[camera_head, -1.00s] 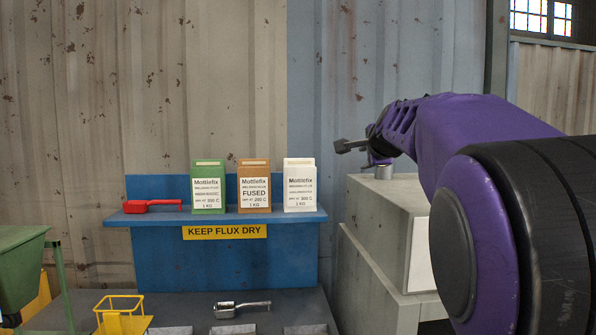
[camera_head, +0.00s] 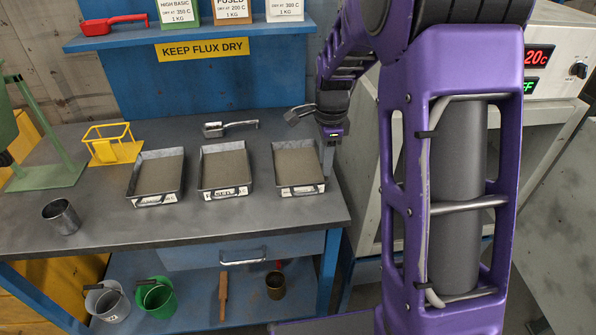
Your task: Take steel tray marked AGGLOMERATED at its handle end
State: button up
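Three shallow steel trays filled with grey-brown granules stand in a row on the bench: a left tray (camera_head: 132,182), a middle tray (camera_head: 202,175) and a right tray (camera_head: 277,172). Each has a handle and a white label on its near end. The middle label seems to read FUSED; the left and right labels are too small to read, so I cannot tell which is AGGLOMERATED. My gripper (camera_head: 328,158) hangs beside the right tray's right edge, close to its far right corner, apparently not holding anything. Its fingers are too small and overlapped to show their opening.
The bench (camera_head: 190,225) is clear in front of the trays. A steel scoop (camera_head: 232,128) lies behind them. A yellow wire stand (camera_head: 112,148) and a steel cup (camera_head: 61,217) are at left. A blue shelf (camera_head: 190,33) overhangs the back. An oven (camera_head: 555,58) stands right, behind my arm.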

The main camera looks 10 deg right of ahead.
aim_at(321, 191)
jog(key=f, duration=0.8)
jog(key=shift+w+b, duration=0.3)
jog(key=shift+b, duration=0.05)
grip_shut()
jog(key=shift+w+r, duration=0.1)
dwell(0.9)
